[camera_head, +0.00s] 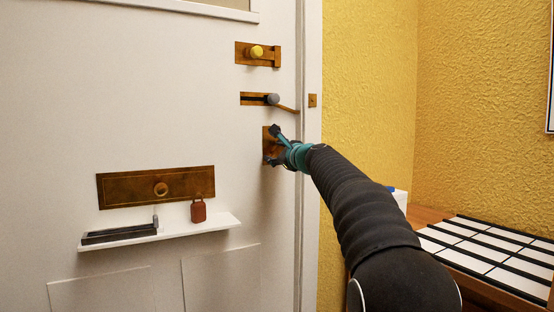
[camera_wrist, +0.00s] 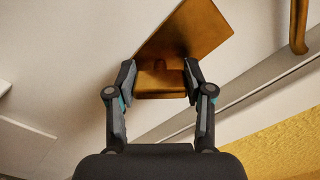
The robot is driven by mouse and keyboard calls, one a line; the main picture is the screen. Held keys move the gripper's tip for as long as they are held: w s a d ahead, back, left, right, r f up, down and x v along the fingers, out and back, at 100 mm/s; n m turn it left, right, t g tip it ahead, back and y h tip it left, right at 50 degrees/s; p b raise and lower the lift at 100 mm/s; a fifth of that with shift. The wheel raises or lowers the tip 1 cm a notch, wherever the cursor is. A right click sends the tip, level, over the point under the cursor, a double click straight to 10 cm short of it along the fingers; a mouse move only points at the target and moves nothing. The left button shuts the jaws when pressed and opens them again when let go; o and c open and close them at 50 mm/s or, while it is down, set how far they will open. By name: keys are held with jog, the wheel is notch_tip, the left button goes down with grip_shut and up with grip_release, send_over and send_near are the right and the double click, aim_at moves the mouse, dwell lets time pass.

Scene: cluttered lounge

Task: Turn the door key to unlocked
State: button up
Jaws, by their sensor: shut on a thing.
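A brass lock plate (camera_head: 267,146) is on the white door near its right edge, partly hidden by my gripper (camera_head: 276,146). In the wrist view the same plate (camera_wrist: 195,32) appears tilted. A brass door key (camera_wrist: 160,84) stands out from it, between the two fingers of my gripper (camera_wrist: 159,82). My gripper is shut on the key. In the head view the key is hidden behind the fingers. I cannot tell from the key's angle whether the lock is locked or unlocked.
A letter slot (camera_head: 156,187) is at lower left. A wooden table (camera_head: 428,215) stands at right.

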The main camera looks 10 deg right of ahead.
jog(key=n+b, duration=0.2)
jog(key=n, duration=0.1)
jog(key=shift+f+n, duration=0.15)
jog(key=shift+n, duration=0.25)
jog(key=shift+a+n+b, duration=0.1)
jog(key=shift+n+b, duration=0.8)
jog(key=shift+n, duration=1)
jog(key=o, duration=1.2)
jog(key=shift+n, duration=0.3)
jog(key=shift+c, duration=0.2)
jog(key=shift+s, duration=0.15)
jog(key=shift+s, duration=0.2)
jog(key=v, duration=1.1)
jog(key=shift+s, duration=0.15)
